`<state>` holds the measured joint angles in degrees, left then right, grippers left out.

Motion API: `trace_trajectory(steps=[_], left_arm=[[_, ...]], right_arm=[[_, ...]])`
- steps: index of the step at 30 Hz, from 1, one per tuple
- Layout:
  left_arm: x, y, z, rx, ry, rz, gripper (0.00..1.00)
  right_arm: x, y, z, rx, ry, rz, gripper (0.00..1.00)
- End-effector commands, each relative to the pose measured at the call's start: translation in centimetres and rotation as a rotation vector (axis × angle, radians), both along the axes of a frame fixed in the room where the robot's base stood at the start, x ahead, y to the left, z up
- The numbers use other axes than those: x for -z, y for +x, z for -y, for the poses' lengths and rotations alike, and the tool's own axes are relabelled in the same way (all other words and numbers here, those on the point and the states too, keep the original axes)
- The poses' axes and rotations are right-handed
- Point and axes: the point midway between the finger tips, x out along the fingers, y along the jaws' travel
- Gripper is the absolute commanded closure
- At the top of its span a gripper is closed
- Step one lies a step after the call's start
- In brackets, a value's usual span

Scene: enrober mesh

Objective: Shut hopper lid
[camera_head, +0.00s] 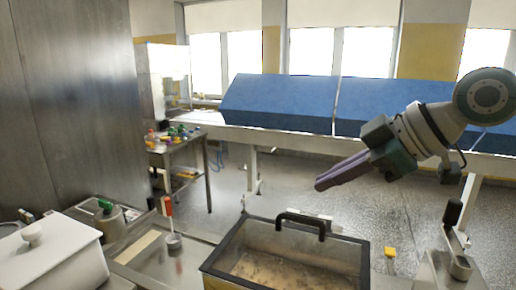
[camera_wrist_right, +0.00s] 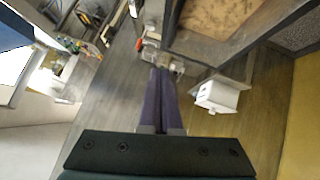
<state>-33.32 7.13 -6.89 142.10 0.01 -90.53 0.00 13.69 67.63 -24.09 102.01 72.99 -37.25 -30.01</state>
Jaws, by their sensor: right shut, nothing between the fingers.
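The hopper (camera_head: 232,246) is a dark-rimmed box at the bottom middle of the head view, with brown material showing inside. A black arched handle (camera_head: 300,222) stands at its far side. I cannot tell from this angle how far the lid is open. My right gripper (camera_head: 320,186) is shut and empty, up in the air above and beyond the handle, apart from it, its purple fingers pointing left and down. In the right wrist view the shut fingers (camera_wrist_right: 160,75) point up the picture, and the brown material (camera_wrist_right: 215,18) shows at the top. My left gripper is not in view.
A white lidded container (camera_head: 55,258) stands at the lower left, near a red-handled tool (camera_head: 168,206). A black-knobbed lever (camera_head: 453,212) rises at the right of the hopper. A long blue-covered conveyor (camera_head: 280,100) runs behind. A small table (camera_head: 180,150) holds colourful items.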

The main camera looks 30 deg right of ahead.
Motion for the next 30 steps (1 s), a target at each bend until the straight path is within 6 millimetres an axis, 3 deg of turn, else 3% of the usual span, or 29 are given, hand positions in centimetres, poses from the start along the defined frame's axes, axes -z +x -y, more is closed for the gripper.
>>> trace_trajectory(steps=[7, 9, 23, 26, 30], left_arm=[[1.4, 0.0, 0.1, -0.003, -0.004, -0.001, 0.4], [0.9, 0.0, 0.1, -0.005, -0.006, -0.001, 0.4], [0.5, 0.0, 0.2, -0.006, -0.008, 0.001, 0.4], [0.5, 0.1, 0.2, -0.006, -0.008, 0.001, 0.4], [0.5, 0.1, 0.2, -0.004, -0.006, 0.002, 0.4]], right_arm=[[-2.3, -2.4, 1.2, -0.006, -0.008, -0.001, 1.0], [-3.1, -2.8, 1.5, -0.007, -0.005, -0.002, 1.0], [-4.3, -3.8, 2.0, -0.003, 0.003, 0.003, 1.0], [-3.5, -4.2, 1.4, -0.016, 0.011, -0.014, 1.0], [0.8, -7.0, -2.3, -0.088, 0.043, -0.11, 1.0]])
